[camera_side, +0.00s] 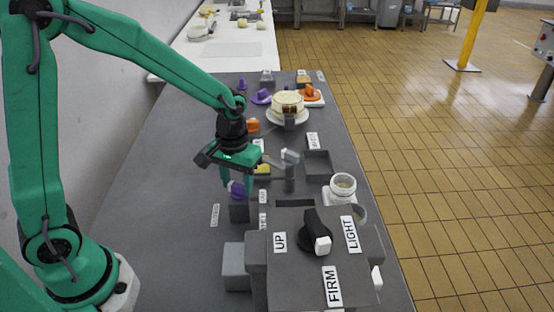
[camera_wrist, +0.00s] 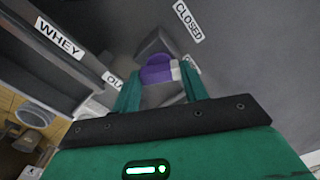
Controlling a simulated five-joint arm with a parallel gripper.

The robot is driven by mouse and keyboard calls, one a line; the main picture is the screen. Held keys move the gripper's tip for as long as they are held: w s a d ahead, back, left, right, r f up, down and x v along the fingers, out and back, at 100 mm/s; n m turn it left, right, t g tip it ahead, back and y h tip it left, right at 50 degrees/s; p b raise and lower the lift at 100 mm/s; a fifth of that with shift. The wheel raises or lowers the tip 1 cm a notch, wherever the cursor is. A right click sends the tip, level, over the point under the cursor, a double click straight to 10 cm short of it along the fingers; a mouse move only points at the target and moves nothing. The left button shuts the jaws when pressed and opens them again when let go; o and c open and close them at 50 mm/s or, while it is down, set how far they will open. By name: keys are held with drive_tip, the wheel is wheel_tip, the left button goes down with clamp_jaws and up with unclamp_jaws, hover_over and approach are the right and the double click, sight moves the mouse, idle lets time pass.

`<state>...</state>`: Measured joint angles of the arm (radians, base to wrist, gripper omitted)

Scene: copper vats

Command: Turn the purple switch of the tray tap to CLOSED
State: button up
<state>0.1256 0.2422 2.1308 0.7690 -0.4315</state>
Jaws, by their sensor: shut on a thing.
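The purple switch (camera_side: 237,188) sits on a small dark block (camera_side: 239,211) left of the labels in the side view. In the wrist view the purple switch (camera_wrist: 157,69) has a white end at its right side. My gripper (camera_side: 236,182) reaches down over it, and the wrist view shows my gripper (camera_wrist: 160,88) with one green finger on each side, shut on the switch. A CLOSED label (camera_wrist: 188,20) lies beyond it, up and to the right. An OUT label (camera_side: 263,196) stands right of the switch in the side view; a finger partly covers it in the wrist view.
A grey box with a black knob (camera_side: 313,232) and UP, LIGHT and FIRM labels stands in front. The table left of the switch is mostly clear.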

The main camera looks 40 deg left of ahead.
sight(237, 185)
drive_tip(key=n, duration=0.5)
drive_tip(key=shift+n, duration=0.3)
idle(0.4)
drive_tip(key=o, duration=1)
drive_tip(key=shift+r, duration=0.1)
drive_tip(key=shift+r, duration=3.85)
